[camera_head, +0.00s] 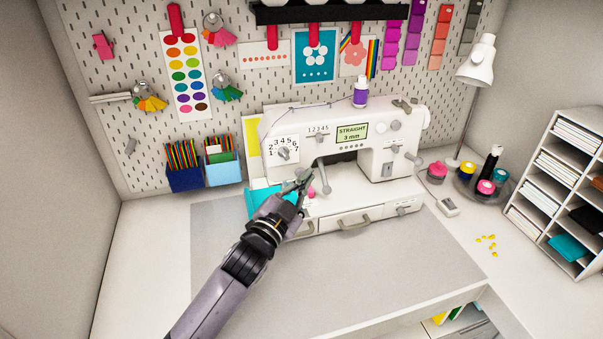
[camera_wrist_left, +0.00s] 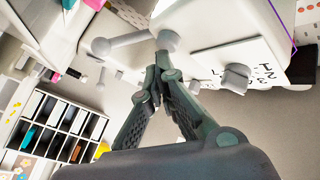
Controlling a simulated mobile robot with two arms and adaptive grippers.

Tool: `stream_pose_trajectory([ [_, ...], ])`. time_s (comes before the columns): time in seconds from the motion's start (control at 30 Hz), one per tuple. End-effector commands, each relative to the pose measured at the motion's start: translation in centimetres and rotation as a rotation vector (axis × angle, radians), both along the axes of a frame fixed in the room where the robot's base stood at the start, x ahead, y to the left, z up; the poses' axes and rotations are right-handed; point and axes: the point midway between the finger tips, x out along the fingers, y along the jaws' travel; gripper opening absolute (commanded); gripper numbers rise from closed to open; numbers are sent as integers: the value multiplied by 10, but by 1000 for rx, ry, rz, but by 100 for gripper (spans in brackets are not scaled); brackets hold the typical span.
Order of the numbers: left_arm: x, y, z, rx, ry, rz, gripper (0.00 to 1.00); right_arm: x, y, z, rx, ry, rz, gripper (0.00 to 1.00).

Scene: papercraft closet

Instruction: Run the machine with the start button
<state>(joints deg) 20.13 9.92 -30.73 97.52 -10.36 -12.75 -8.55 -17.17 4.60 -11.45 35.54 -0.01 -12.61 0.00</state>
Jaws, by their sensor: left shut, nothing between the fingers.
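A white sewing machine (camera_head: 375,130) stands at the back of the table, with a display reading STRAIGHT 3 mm (camera_head: 353,132). A small pink-red round part (camera_head: 311,191) shows low on its left side, beside my left gripper (camera_head: 304,174); I cannot tell if it is the start button. A grey lever (camera_head: 324,180) hangs just right of the fingers. My left gripper is shut and empty in front of the machine. In the left wrist view its fingertips (camera_wrist_left: 163,62) meet close to a grey round lever end (camera_wrist_left: 166,41); contact is unclear. My right gripper is not in view.
Turquoise cloth (camera_head: 262,202) lies at the machine's left, partly behind my gripper. Spools on a round tray (camera_head: 467,190), a white lamp (camera_head: 478,62) and a paper shelf (camera_head: 560,170) stand at right. The grey mat (camera_head: 390,262) in front is clear.

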Motion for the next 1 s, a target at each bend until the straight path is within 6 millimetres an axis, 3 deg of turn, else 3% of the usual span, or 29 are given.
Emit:
stream_pose_trajectory([
  [0.27, -3, -1, 0, -1, 0, -2, 0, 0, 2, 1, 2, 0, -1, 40],
  [0.73, -47, -16, 0, -1, 1, -2, 0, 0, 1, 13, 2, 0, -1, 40],
  [1.0, -58, -19, 0, 0, -1, -1, 0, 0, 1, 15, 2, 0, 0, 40],
])
